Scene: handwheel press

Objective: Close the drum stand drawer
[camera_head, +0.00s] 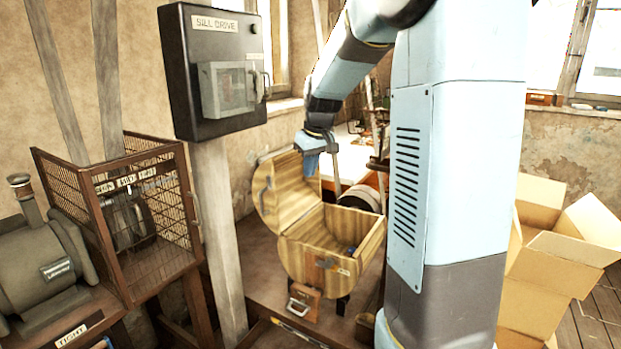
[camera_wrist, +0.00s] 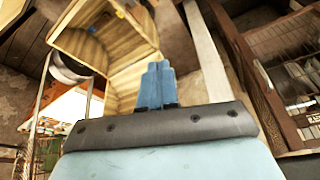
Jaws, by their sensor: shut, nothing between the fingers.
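The wooden drum (camera_head: 318,262) stands with its rounded, striped lid (camera_head: 286,193) tipped open to the left; it also shows in the wrist view (camera_wrist: 83,48). Below its front, a small brown drawer (camera_head: 306,293) with a pale metal handle (camera_head: 298,308) juts out from the low stand. How far it is out is hard to tell. My gripper (camera_head: 318,146) is above and behind the open lid, apart from the drawer. In the wrist view, its blue fingers (camera_wrist: 157,80) are together and empty, with the lid behind them.
A black sill drive box (camera_head: 216,70) hangs on a grey post (camera_head: 219,230) left of the drum. A wire cage (camera_head: 150,220) and a motor (camera_head: 45,265) stand further left. Open cardboard boxes (camera_head: 555,255) are at the right. A wheel (camera_head: 361,199) sits behind the drum.

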